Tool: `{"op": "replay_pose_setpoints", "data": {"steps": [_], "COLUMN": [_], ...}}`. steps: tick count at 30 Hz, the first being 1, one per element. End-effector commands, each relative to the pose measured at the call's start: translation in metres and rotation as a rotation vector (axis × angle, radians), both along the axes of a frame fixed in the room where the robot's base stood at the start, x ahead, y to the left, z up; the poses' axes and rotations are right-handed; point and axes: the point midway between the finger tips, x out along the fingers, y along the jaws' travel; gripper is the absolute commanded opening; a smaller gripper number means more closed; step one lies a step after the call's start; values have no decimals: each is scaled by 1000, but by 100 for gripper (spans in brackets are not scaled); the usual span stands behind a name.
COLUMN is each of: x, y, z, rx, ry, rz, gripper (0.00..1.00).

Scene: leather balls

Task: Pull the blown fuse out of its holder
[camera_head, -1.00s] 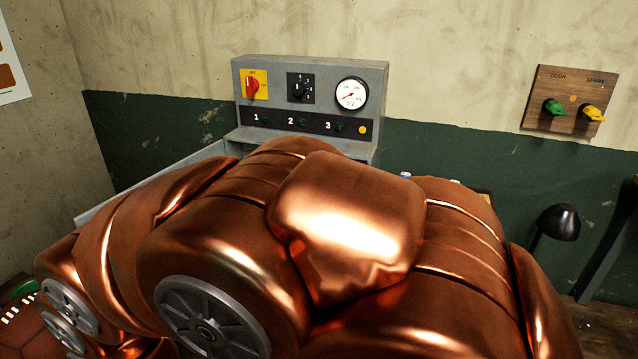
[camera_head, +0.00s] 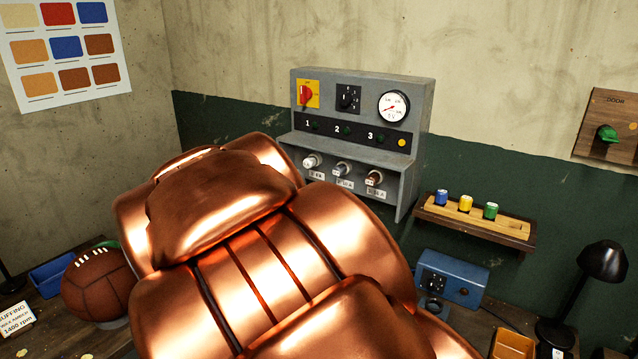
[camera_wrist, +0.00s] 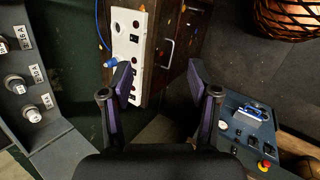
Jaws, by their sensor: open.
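A grey fuse panel (camera_head: 417,125) stands against the back wall in the head view. Three round fuse holders sit in its lower recess: left (camera_head: 312,160), middle (camera_head: 342,169) and right (camera_head: 375,178), each above a small label. I cannot tell which fuse is blown. The numbered lamps above look dark. In the wrist view the holders appear at the left edge, the nearest being a white-ended one (camera_wrist: 34,114). My gripper (camera_wrist: 160,80) is open and empty, with its fingers wide apart and to the right of the holders. It is hidden behind my copper arm in the head view.
A wooden rack (camera_head: 480,228) right of the panel holds blue, yellow and green fuses. Below it are a blue box (camera_head: 450,277) and a black lamp (camera_head: 602,262). A leather ball (camera_head: 98,286) sits at the left. A white socket strip (camera_wrist: 128,45) shows beyond my fingers.

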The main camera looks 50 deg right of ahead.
Motion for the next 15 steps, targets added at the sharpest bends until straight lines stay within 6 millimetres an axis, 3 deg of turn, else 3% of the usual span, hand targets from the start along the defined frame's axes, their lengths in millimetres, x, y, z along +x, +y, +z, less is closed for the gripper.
{"op": "replay_pose_setpoints", "data": {"steps": [1, 6, 10, 15], "x": [8, 41, 72, 117], "y": [-31, -123, -180, -235], "z": [6, 46, 69, 78], "rx": [-78, -326, -473, -590], "ry": [46, 259, 477, 782], "rz": [34, 219, 382, 605], "gripper": [61, 61, 61, 61]}}
